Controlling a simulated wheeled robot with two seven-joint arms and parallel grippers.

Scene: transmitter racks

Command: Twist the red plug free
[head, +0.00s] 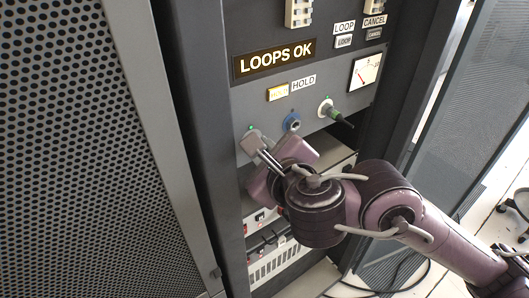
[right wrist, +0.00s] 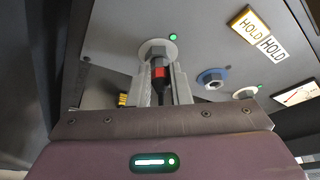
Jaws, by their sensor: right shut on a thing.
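The red plug (right wrist: 158,70) is a black connector with a red band, seen in the right wrist view seated at a round socket (right wrist: 157,50) on the grey panel. A green light glows beside that socket. My right gripper (right wrist: 161,82) has a finger on each side of the plug and is shut on it. In the head view my right gripper (head: 253,142) reaches the left end of the panel's socket row and hides the plug. My left gripper is not in view.
A blue-ringed socket (head: 292,122) and a socket with a black, green-banded plug (head: 333,112) are to the right. Above are the HOLD button (head: 278,93), a LOOPS OK sign (head: 275,59) and a meter (head: 365,72). A perforated door (head: 90,150) stands close on the left.

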